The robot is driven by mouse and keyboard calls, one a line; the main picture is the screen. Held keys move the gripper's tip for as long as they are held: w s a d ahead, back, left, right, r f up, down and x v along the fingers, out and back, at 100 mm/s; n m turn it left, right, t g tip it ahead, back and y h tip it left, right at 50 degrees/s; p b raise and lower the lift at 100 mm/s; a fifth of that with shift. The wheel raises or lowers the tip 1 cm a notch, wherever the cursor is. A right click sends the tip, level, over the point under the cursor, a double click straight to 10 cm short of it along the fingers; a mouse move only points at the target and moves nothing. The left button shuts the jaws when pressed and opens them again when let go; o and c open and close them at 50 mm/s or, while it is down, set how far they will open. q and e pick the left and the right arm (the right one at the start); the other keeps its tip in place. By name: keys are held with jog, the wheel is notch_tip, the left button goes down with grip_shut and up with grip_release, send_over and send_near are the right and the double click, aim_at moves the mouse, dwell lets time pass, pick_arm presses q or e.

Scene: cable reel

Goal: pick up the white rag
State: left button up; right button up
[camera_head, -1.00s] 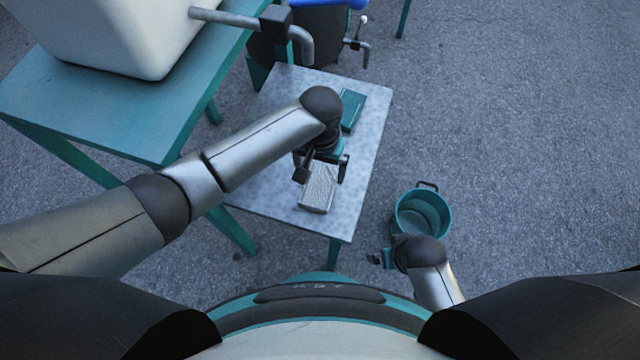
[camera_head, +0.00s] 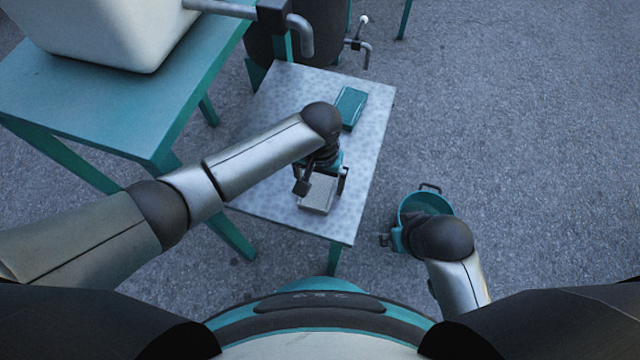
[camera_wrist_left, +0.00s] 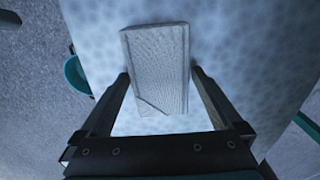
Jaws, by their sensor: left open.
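The white rag (camera_head: 317,197), a folded, textured block, lies on the light speckled table near its front edge. It also shows in the left wrist view (camera_wrist_left: 157,60), between the fingers and reaching beyond their tips. My left gripper (camera_head: 322,184) is open and low over the rag, with one finger on each side. In the wrist view the gripper (camera_wrist_left: 160,74) shows narrow gaps between fingers and rag. My right gripper (camera_head: 388,240) is beside the teal bucket (camera_head: 412,201), partly hidden by its own wrist; its jaw state is unclear.
The speckled table (camera_head: 366,160) also holds a teal block (camera_head: 351,105) behind my left wrist. A higher teal table (camera_head: 110,105) with a white bin (camera_head: 100,30) stands at left. A dark drum-like thing (camera_head: 315,45) with a crank is behind. Open ground lies right.

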pick_arm(q)
jog(key=c, duration=1.1)
jog(key=shift+r, duration=0.2)
jog(key=shift+r, duration=0.15)
jog(key=shift+r+p, duration=0.65)
notch_tip(320, 180, up, 10)
jog(key=f+p, duration=0.1)
jog(key=p, duration=0.4)
notch_tip(320, 180, up, 8)
jog(key=p, duration=0.4)
send_over(320, 184)
jog(key=shift+r, duration=0.55)
pick_arm(e)
jog(key=s+d+f, duration=0.4)
jog(key=s+f, duration=0.2)
jog(key=f, duration=0.1)
jog(key=s+d+f+g+h, duration=0.1)
jog(key=s+d+f, duration=0.3)
jog(key=s+f, duration=0.3)
jog(key=shift+f, duration=0.65)
